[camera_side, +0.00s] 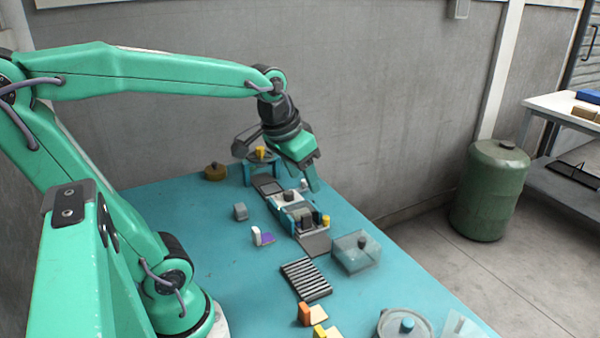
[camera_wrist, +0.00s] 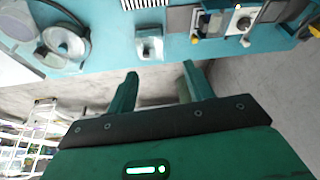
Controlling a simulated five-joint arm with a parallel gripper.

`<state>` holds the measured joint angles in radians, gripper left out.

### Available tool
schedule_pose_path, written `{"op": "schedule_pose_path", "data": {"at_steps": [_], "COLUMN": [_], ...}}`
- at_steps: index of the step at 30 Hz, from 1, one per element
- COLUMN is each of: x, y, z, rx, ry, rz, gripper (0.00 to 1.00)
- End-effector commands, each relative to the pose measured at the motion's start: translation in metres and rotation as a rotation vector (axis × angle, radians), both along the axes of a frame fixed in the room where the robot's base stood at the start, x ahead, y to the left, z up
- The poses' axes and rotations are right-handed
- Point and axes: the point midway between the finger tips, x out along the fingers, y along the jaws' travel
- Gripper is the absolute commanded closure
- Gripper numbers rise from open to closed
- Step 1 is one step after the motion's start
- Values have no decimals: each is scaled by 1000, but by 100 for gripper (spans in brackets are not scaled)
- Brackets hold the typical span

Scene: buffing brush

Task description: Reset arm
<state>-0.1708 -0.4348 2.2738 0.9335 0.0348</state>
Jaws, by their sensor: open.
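My gripper (camera_side: 312,174) is open at the end of my raised, outstretched arm. In the side view it points down over the far part of the teal table (camera_side: 185,210). In the wrist view the two green fingers of my gripper (camera_wrist: 157,84) stand apart with nothing between them. A fixture with grey and teal blocks (camera_side: 298,215) sits on the table below my gripper. It also shows at the top right of the wrist view (camera_wrist: 240,22). I cannot make out a buffing brush for certain.
A clear box (camera_side: 356,252) and a ribbed black rack (camera_side: 306,280) lie nearer the front. A round lidded container (camera_side: 404,327) is at the front edge. A green drum (camera_side: 488,195) stands on the floor right of the table.

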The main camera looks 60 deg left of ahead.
Motion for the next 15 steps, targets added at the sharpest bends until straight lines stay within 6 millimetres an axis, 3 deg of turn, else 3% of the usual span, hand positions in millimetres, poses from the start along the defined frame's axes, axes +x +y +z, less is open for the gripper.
{"op": "schedule_pose_path", "data": {"at_steps": [6, 15], "x": [-34, -60], "y": [-29, -48], "z": [-2, -10], "rx": [1, -3], "ry": [-67, -120], "rz": [-75, -133], "gripper": [48, 48]}}
